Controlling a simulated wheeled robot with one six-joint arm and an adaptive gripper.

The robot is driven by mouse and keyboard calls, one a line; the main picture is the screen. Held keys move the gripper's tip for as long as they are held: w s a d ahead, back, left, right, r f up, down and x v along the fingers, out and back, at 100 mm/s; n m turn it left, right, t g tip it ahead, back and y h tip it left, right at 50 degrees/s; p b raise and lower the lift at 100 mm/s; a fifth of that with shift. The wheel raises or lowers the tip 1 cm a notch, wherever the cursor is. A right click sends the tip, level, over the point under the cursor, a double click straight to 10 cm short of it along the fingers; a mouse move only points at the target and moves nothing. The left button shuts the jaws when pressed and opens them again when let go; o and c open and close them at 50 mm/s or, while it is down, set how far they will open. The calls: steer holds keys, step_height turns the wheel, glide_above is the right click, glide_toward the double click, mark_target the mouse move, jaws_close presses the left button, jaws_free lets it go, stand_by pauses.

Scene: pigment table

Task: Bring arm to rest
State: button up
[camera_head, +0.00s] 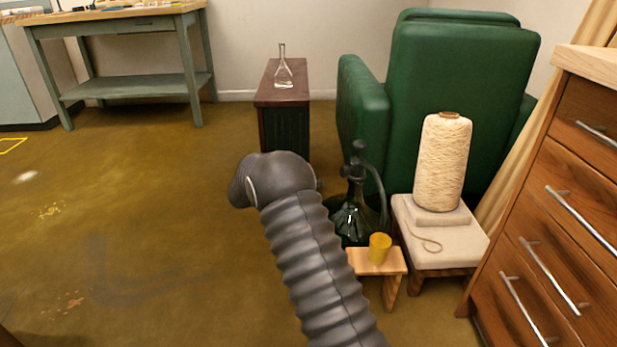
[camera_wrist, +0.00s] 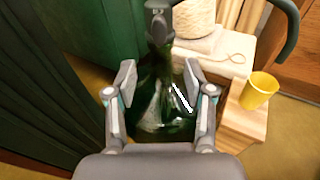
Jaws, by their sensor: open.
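My arm (camera_head: 310,250) reaches up from the bottom of the head view, with its rounded end near the middle. My gripper (camera_wrist: 160,85) shows in the wrist view with its two fingers spread apart and nothing between them touching. Beyond the fingers stands a dark green glass bottle (camera_wrist: 150,110) with a grey top and a curved tube. In the head view the bottle (camera_head: 350,218) stands just right of my arm, partly hidden by it. The gripper's fingers are hidden in the head view.
A yellow cup (camera_head: 380,248) sits on a small wooden stool (camera_head: 393,263). A thread cone (camera_head: 443,165) stands on a cushioned stool (camera_head: 462,252). A green armchair (camera_head: 455,85), a dark cabinet (camera_head: 283,125) with a glass flask (camera_head: 283,72), and drawers (camera_head: 560,225) stand around.

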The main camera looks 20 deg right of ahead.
steer(key=s+f+m+g+y, duration=0.2)
steer(key=s+f+m+y, duration=0.15)
steer(key=s+f, duration=0.35)
steer(key=s+a+m+g+y, duration=0.25)
steer(key=s+m, duration=0.25)
steer(key=s, duration=0.3)
steer(key=s+a+r+m+t+y+p, duration=0.3)
steer(key=s+a+r+m+y+p, duration=0.1)
steer(key=s+r, duration=1.1)
steer(key=s+a+r+m+t+y+p, duration=0.3)
steer(key=s+r+m, duration=0.5)
steer(key=s+r, duration=0.7)
steer(key=s+a+y+p, duration=0.1)
steer(key=y+p, duration=0.1)
steer(key=y, duration=0.1)
steer(key=shift+s+p, duration=0.3)
steer(key=shift+d, duration=0.1)
